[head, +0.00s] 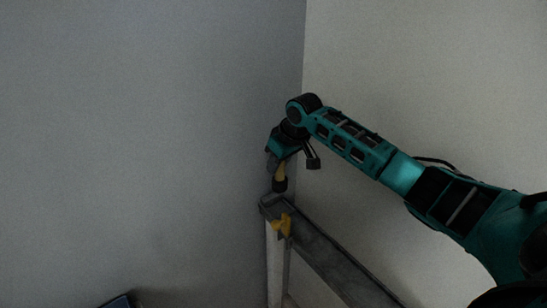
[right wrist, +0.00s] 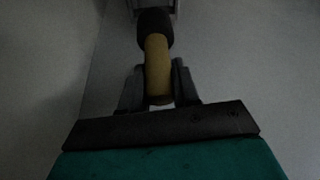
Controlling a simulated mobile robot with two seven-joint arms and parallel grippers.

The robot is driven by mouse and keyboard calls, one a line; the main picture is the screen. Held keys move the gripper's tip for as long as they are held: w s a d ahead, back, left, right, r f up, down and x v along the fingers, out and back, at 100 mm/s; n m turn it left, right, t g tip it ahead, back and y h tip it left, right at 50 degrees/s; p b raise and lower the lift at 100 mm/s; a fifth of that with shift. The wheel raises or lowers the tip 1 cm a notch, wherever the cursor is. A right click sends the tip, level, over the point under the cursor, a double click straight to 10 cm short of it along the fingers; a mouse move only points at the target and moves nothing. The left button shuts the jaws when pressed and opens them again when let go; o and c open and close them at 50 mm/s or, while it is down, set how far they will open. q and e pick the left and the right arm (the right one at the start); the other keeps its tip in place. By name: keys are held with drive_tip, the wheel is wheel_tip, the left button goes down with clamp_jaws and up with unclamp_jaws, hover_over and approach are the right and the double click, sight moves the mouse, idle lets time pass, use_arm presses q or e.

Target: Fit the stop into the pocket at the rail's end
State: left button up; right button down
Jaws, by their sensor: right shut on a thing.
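The stop is a yellow stem with a dark thick end; the stem (head: 281,171) shows below my right gripper (head: 282,162) in the head view. In the right wrist view my right gripper (right wrist: 158,92) is shut on the stop (right wrist: 157,62), one finger on each side of the stem. The stop's dark end points down, just above the end of the rail (head: 330,257). The pocket (head: 273,204) is at this end, with a dark raised rim. I cannot tell whether the stop touches it. My left gripper is out of view.
A yellow fitting (head: 283,225) is on the side of the rail's end, above a pale upright post (head: 275,265). Walls meet in a corner close behind. A dark blue-edged object (head: 120,301) shows at the bottom left. The space left of the rail is clear.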

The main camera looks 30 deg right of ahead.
sight(280, 179)
drive_tip(key=shift+s+f, duration=0.15)
drive_tip(key=shift+f, duration=0.85)
drive_tip(key=shift+f+b, duration=1.25)
drive_tip(key=shift+f, duration=1.05)
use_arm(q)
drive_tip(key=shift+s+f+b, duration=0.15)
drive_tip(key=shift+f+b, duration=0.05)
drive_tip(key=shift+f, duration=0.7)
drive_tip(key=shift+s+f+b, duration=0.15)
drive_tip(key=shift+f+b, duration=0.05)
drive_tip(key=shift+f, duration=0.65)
use_arm(e)
drive_tip(key=shift+f, duration=0.9)
drive_tip(key=c, duration=0.8)
unclamp_jaws()
